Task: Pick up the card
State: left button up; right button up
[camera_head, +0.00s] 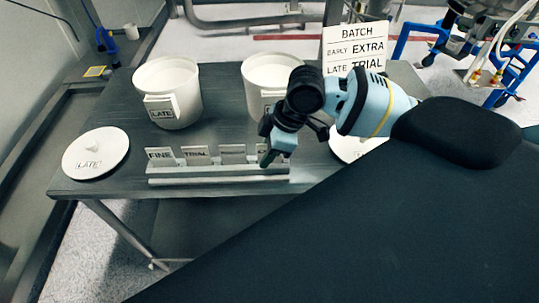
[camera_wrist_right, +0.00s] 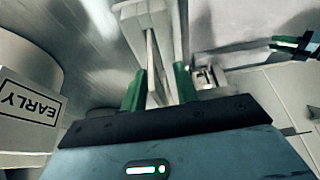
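A pale card rack (camera_head: 215,177) stands near the front of the table with several small upright cards. The left ones read FINE (camera_head: 160,154) and TRIAL (camera_head: 196,153); the third card (camera_head: 232,151) has no lettering I can read. The rightmost card (camera_head: 262,149) is mostly hidden behind my right gripper (camera_head: 270,152). In the right wrist view, the green-padded fingers of the right gripper (camera_wrist_right: 159,88) are apart, with a thin pale card (camera_wrist_right: 153,65) seen edge-on between them and gaps showing beside it.
Two white buckets stand behind the rack: a LATE one (camera_head: 168,90) and one partly behind my arm (camera_head: 262,75). An EARLY label (camera_wrist_right: 28,103) shows in the wrist view. A white lid (camera_head: 95,150) lies at left, another (camera_head: 345,150) at right. A BATCH sign (camera_head: 352,45) stands behind.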

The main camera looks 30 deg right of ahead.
jog(key=shift+c, duration=0.4)
grip_shut()
